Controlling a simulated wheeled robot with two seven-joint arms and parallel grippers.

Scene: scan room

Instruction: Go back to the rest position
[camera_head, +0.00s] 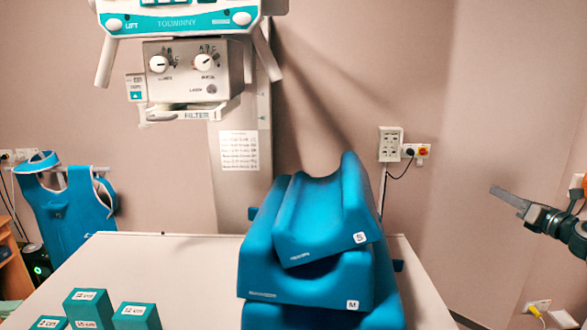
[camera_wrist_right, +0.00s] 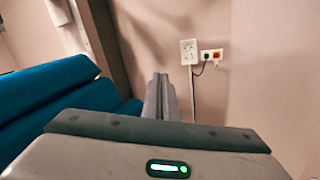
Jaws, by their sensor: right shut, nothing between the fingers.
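My right gripper (camera_head: 508,197) comes in from the right edge in the head view, raised beside the table and apart from everything. Its fingers are together and empty. In the right wrist view the closed grey fingers (camera_wrist_right: 161,98) point toward the wall. My left gripper is in neither view.
A white table (camera_head: 180,262) carries stacked blue cushions marked S (camera_head: 325,220) and M (camera_head: 300,278), and several small teal blocks (camera_head: 90,305) at front left. An X-ray head (camera_head: 190,75) hangs above. A blue apron (camera_head: 72,215) stands at left. Right of the table is free.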

